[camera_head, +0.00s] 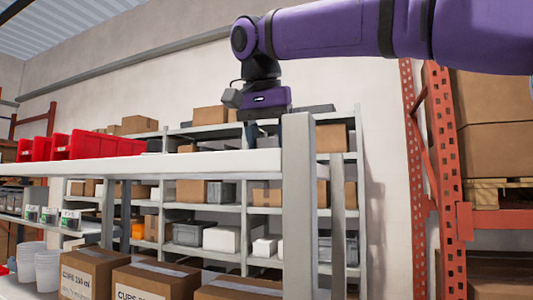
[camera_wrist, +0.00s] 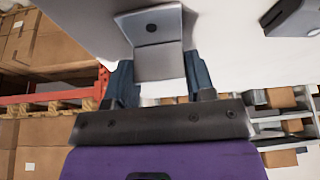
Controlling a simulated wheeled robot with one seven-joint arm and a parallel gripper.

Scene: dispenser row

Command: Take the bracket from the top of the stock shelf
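The bracket (camera_wrist: 152,38) is a bent grey metal piece with a dark round hole in its upper plate, seen at the top middle of the wrist view. My gripper (camera_wrist: 160,80) reaches in from below in that view, its two dark blue fingers on either side of the bracket's lower flange. No clear gap shows between fingers and flange, but I cannot tell whether they press on it. In the head view my gripper (camera_head: 266,128) points down at the far edge of the white stock shelf top (camera_head: 190,162); the bracket is hidden there.
A second grey part (camera_wrist: 294,18) lies at the upper right of the wrist view. Red bins (camera_head: 90,145) stand at the left of the shelf top. A grey post (camera_head: 299,200) rises at its right end. Cartons (camera_head: 155,280) and cups (camera_head: 46,268) sit below. An orange rack (camera_head: 447,150) stands right.

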